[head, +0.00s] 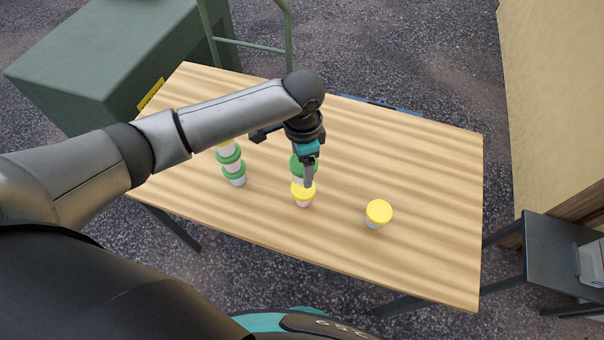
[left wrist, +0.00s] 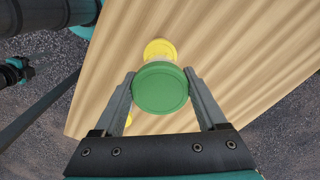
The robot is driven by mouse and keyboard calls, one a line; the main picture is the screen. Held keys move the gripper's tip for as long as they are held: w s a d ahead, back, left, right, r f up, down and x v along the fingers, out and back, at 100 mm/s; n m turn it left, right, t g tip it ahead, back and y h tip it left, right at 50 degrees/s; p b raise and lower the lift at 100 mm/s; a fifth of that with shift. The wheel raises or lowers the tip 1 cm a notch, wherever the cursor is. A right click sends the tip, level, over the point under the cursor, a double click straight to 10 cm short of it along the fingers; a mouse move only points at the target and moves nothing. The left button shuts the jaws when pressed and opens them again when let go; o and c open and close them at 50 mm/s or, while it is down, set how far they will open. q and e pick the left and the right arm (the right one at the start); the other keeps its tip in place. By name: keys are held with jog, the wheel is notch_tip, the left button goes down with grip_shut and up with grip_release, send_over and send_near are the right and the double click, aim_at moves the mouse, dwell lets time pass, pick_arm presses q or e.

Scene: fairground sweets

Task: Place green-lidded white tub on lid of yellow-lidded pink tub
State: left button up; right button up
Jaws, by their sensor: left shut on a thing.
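My left gripper (head: 307,180) is shut on the green-lidded white tub (head: 296,168). The tub's round green lid (left wrist: 160,88) sits between the two fingers in the left wrist view and hides its body. A yellow-lidded tub with a pale, pinkish body (head: 303,194) stands upright on the table just below the held tub in the head view. A yellow lid (left wrist: 160,48) shows partly behind the green lid in the left wrist view. I cannot tell whether the held tub touches the lid under it.
Another yellow-lidded tub (head: 378,212) stands alone to the right on the wooden table (head: 430,170). The table's right side is mostly clear. A green box (head: 110,60) stands beyond the table's left end.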

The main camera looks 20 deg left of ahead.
pick_arm(q)
jog(key=shift+f, duration=2.05)
jog(key=shift+f+b, duration=0.1)
jog(key=shift+b, duration=0.2)
jog(key=o, duration=1.3)
notch_tip(320, 180, up, 12)
jog(key=shift+r+p, duration=0.15)
jog(key=shift+p, duration=0.55)
